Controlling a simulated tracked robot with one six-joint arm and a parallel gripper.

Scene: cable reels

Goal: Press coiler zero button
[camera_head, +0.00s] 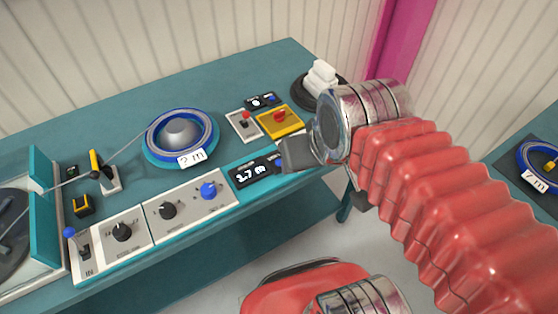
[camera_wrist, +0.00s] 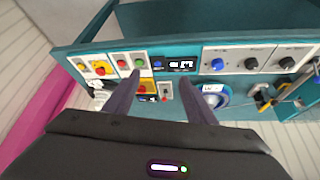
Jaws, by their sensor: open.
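A black display reading "1.7 m" (camera_head: 250,174) sits on the front panel of the teal bench. A blue button (camera_head: 279,162) is at its right end, partly hidden by my gripper. In the wrist view the blue button (camera_wrist: 158,64) shows between my two fingers, beside the display (camera_wrist: 182,64). A second small display (camera_head: 259,102) with a blue button stands further back on the bench. My gripper (camera_head: 295,153) is open and empty, its fingers near the right end of the front display. The fingers also show apart in the wrist view (camera_wrist: 160,80). I cannot tell contact.
A yellow box with a red button (camera_head: 280,119) and a red-handled switch (camera_head: 244,122) stand behind the display. A blue cable coil (camera_head: 180,132) tagged "? m" sits to the left. Knob panels (camera_head: 186,201) line the front. A magenta post (camera_head: 400,35) rises at the back.

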